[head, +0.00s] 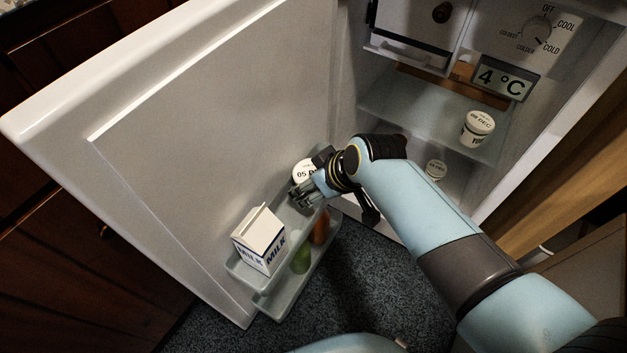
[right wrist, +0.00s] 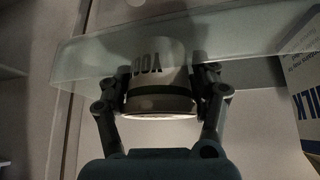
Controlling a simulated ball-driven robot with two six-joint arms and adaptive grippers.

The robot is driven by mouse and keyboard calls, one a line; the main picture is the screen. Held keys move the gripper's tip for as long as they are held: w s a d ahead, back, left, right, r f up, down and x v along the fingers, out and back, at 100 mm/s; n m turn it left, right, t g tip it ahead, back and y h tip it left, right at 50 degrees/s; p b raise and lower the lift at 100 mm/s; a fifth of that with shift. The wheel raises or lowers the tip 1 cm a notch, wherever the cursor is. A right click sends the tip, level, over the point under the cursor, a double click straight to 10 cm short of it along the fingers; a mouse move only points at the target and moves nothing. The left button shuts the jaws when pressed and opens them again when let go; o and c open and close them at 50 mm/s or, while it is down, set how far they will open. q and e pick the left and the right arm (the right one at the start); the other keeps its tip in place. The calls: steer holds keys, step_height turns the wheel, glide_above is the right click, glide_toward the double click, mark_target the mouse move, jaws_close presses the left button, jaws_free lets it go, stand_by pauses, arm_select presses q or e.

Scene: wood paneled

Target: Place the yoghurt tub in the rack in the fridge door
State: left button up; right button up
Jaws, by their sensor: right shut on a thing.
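My right gripper (head: 312,187) is shut on the yoghurt tub (head: 302,170), a small white tub whose lid reads "05 D…". The tub is at the far end of the upper door rack (head: 240,272). In the right wrist view, the fingers (right wrist: 160,90) grip both sides of the tub (right wrist: 158,72), and its print looks upside down. The rack's translucent wall (right wrist: 85,62) runs across right by the tub. I cannot tell whether the tub rests on the rack floor. My left gripper is not in view.
A milk carton (head: 258,240) stands at the near end of the upper rack. A green item (head: 301,260) and an orange one (head: 320,228) sit on the lower rack.

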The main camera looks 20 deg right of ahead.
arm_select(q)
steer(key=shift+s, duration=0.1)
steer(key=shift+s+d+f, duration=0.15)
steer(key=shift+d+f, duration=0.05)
arm_select(e)
steer(key=shift+f, duration=0.3)
steer(key=o, duration=1.2)
steer(key=shift+c, duration=0.2)
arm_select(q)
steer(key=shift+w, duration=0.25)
arm_select(e)
steer(key=shift+o, duration=1.4)
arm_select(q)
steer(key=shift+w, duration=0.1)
arm_select(e)
steer(key=shift+o, duration=0.5)
steer(key=shift+r, duration=0.1)
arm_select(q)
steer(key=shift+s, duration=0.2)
arm_select(e)
steer(key=v, duration=1.2)
